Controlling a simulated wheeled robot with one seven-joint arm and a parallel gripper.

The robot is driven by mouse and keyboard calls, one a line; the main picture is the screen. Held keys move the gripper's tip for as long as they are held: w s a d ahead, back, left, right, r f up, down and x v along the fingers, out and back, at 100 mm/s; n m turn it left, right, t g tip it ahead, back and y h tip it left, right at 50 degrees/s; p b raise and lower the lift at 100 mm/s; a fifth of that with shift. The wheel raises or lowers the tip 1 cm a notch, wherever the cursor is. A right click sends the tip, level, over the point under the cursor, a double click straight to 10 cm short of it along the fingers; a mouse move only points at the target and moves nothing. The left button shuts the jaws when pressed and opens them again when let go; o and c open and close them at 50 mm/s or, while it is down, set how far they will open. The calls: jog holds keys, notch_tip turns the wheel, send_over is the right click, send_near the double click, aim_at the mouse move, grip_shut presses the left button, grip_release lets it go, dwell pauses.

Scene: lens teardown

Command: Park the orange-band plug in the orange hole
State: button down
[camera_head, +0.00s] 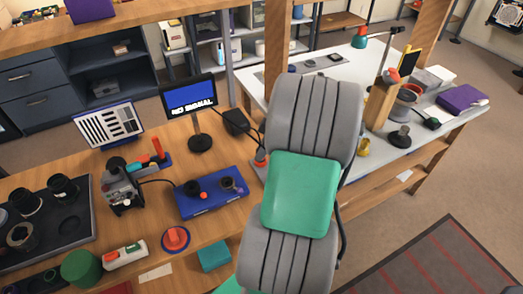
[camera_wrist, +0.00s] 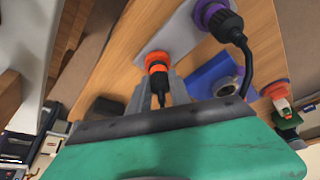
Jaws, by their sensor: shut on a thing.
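In the wrist view my gripper (camera_wrist: 159,88) is shut on the orange-band plug (camera_wrist: 157,63). Its grey fingers stand on either side of the plug's dark rear end, where a black cable leaves it. The orange band meets a pale grey plate (camera_wrist: 176,38). The plug's front end and the orange hole are hidden, so I cannot tell whether the plug is in the hole or only in front of it. In the head view my own arm hides the gripper and the plug.
A purple-band plug (camera_wrist: 222,22) with a thick black cable is close on the right in the wrist view. In the head view a blue tray (camera_head: 212,207), a small monitor (camera_head: 190,100) and a red-orange button (camera_head: 175,238) are on the wooden bench left of my arm.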

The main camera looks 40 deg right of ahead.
jog(key=shift+f, duration=0.2)
jog(key=c, duration=1.1)
grip_release()
jog(key=v, duration=0.8)
